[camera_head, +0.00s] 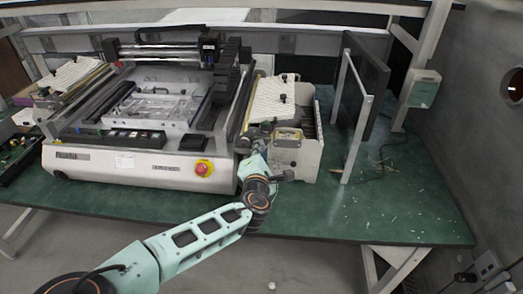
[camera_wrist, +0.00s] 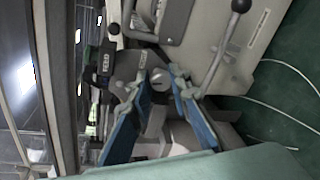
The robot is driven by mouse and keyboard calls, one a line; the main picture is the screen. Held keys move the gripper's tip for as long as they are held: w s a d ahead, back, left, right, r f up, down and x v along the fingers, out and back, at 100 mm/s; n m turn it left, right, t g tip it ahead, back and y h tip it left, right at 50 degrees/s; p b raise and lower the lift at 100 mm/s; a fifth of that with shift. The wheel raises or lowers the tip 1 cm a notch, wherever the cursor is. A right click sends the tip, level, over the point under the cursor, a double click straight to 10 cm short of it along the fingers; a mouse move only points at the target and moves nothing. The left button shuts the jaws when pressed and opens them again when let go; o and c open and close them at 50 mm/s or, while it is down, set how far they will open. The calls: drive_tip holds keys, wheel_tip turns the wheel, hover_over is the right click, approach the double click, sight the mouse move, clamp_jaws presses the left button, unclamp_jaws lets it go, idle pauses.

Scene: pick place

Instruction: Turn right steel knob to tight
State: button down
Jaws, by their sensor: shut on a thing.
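A round grey steel knob (camera_wrist: 160,83) shows between the fingertips in the wrist view. My gripper (camera_wrist: 159,88) has its two blue fingers on either side of this knob and is shut on it. In the head view my arm reaches to the right front corner of the machine, beside the feeder unit (camera_head: 298,153). The knob is hidden there behind my wrist. I cannot tell how tight the knob is.
The white machine (camera_head: 140,172) with a red emergency button (camera_head: 203,168) stands left of my wrist. A lever with a black ball (camera_wrist: 241,5) is close right of my fingers in the wrist view. The green table (camera_head: 400,215) is mostly clear at the right, with cables near the panel.

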drive_tip(key=shift+d+f+m+t+y+b, duration=0.15)
drive_tip(key=shift+m+y+b, duration=0.3)
drive_tip(key=shift+m+b, duration=0.85)
drive_tip(key=shift+a+m+t+y+b, duration=0.1)
drive_tip(key=shift+m+t+y+b, duration=0.45)
drive_tip(key=shift+m, duration=1.35)
drive_tip(key=shift+d+f+m+g+y+b, duration=0.1)
drive_tip(key=shift+m+y+b, duration=0.2)
drive_tip(key=shift+m+b, duration=1.1)
drive_tip(key=shift+r+m, duration=0.1)
drive_tip(key=shift+m, duration=0.2)
drive_tip(key=c, duration=1.8)
unclamp_jaws()
drive_tip(key=shift+p, duration=0.4)
